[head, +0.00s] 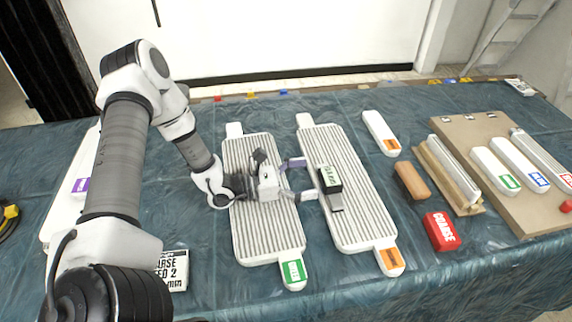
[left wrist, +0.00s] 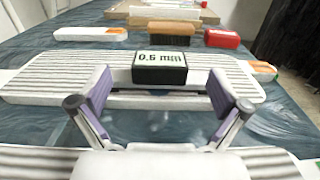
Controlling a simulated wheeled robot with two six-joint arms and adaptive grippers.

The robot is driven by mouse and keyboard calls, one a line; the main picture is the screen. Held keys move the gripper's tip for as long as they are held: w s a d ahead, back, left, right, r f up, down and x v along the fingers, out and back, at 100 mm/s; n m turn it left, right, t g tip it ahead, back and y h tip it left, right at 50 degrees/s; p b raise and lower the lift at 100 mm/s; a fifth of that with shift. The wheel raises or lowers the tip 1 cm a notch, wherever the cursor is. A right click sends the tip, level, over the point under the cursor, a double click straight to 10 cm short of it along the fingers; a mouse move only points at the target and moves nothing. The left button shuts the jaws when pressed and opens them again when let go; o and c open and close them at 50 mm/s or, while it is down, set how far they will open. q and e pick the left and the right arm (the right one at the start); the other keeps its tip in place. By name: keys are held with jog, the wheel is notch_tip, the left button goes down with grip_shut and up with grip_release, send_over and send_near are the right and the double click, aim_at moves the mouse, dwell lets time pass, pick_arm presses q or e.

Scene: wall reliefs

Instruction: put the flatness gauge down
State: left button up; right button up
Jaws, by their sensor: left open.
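The flatness gauge (head: 330,179) is a small dark block with a pale label and a grey strip at its base. It rests on the right ribbed white panel (head: 352,222), which has an orange tag. My left gripper (head: 304,179) is open and empty, just left of the gauge in the head view. In the left wrist view the gripper's fingers (left wrist: 160,92) stand apart on either side of the gauge's near face, and they look clear of it. My right gripper is not in view.
A second ribbed panel (head: 262,228) with a green tag lies under my left wrist. To the right are a brown block (head: 411,181), a red "COARSE" block (head: 441,232) and a board (head: 520,218) with white bars. Blue cloth between them is clear.

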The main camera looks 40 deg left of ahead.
pick_arm(q)
jog(key=p+v, duration=0.1)
jog(key=v, duration=0.4)
jog(key=shift+a+r, duration=0.1)
jog(key=shift+r, duration=0.05)
jog(key=shift+s+a, duration=0.3)
jog(key=shift+s, duration=0.25)
